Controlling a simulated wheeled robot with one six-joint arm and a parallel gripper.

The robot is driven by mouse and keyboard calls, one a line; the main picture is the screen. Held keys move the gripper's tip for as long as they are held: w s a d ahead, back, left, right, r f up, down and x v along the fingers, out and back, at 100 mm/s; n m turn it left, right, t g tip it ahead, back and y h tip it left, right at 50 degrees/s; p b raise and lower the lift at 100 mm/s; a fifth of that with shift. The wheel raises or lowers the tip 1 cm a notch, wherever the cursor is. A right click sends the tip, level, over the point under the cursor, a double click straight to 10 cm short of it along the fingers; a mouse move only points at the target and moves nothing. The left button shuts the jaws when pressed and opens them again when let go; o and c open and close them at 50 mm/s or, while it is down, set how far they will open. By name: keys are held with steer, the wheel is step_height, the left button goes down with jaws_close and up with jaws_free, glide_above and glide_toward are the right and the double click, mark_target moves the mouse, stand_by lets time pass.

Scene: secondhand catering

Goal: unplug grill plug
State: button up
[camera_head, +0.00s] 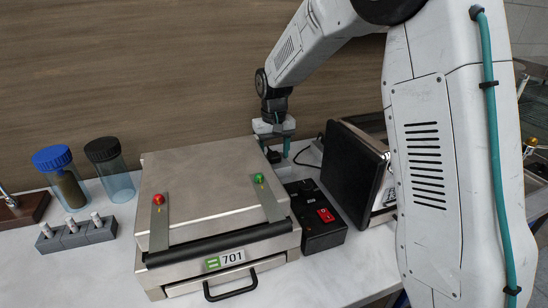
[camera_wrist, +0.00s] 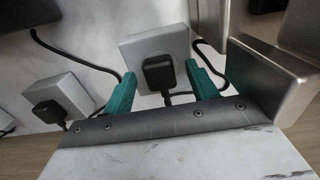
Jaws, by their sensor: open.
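The steel grill (camera_head: 200,190), marked 701, sits closed on the counter. In the wrist view a black plug (camera_wrist: 158,74) stands in a pale grey square socket block (camera_wrist: 150,45). My gripper (camera_wrist: 160,70) is open, with one teal finger on each side of this plug and gaps between. A second black plug (camera_wrist: 47,114) sits in another grey socket block (camera_wrist: 70,93) at the left. Cords run from both; I cannot trace which one reaches the grill. In the head view my gripper (camera_head: 277,148) is low behind the grill's back right corner, largely hiding the sockets.
A black switch box (camera_head: 318,222) with a red switch is right of the grill. A dark panelled appliance (camera_head: 352,170) stands further right, close to my arm. Two lidded jars (camera_head: 68,185) (camera_head: 112,170) and a grey block with small bottles (camera_head: 78,233) are left. A wall is behind.

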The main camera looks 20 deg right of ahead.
mark_target(274, 154)
steer(key=shift+c, duration=0.4)
jaws_close()
steer(key=shift+r, duration=3)
